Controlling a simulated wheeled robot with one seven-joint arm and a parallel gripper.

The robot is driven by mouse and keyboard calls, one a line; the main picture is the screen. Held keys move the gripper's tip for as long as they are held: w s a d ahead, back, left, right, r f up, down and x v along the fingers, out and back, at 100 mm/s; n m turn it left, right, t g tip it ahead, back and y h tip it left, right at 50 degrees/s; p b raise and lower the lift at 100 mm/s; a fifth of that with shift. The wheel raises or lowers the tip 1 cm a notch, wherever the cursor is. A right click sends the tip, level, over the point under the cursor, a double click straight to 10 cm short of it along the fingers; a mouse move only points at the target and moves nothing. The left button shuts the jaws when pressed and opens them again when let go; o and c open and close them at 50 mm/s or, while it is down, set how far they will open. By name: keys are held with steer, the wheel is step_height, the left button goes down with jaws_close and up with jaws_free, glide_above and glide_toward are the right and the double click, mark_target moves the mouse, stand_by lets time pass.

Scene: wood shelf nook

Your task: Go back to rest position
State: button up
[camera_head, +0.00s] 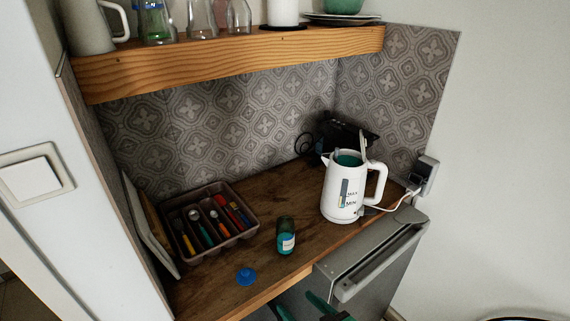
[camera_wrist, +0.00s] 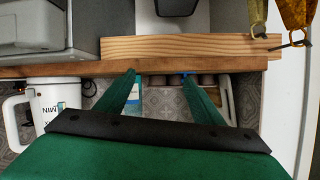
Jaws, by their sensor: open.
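My gripper (camera_wrist: 158,73) shows in the wrist view as two green fingers spread apart with nothing between their tips. In the head view only green parts of it (camera_head: 322,306) show at the bottom edge, in front of the counter; its fingertips are hard to make out there. A small green-brown jar (camera_head: 287,236) with a pale label stands uncapped on the wooden counter (camera_head: 255,262). A blue lid (camera_head: 246,276) lies on the counter to the jar's left. My gripper is apart from both.
A white kettle (camera_head: 347,190) stands right of the jar. A cutlery tray (camera_head: 208,226) sits at the left. A grey appliance (camera_head: 372,262) with a handle is under the counter's right part. A wooden shelf (camera_head: 230,62) carrying glassware hangs above. Cloths (camera_wrist: 295,14) hang at the wrist view's upper right.

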steer(key=s+a+f+m+t+h, duration=0.1)
steer(key=s+f+m+h, duration=0.55)
steer(key=s+f, duration=0.55)
steer(key=s+a+r+t, duration=0.1)
steer(key=s+r, duration=0.1)
steer(key=s, duration=0.4)
steer(key=s+a+r+n+t, duration=0.1)
steer(key=s+r, duration=0.2)
steer(key=s, duration=0.3)
steer(key=s+a+r+t+h, duration=0.1)
steer(key=s+r, duration=0.2)
steer(key=s, duration=0.3)
steer(key=shift+n, duration=0.35)
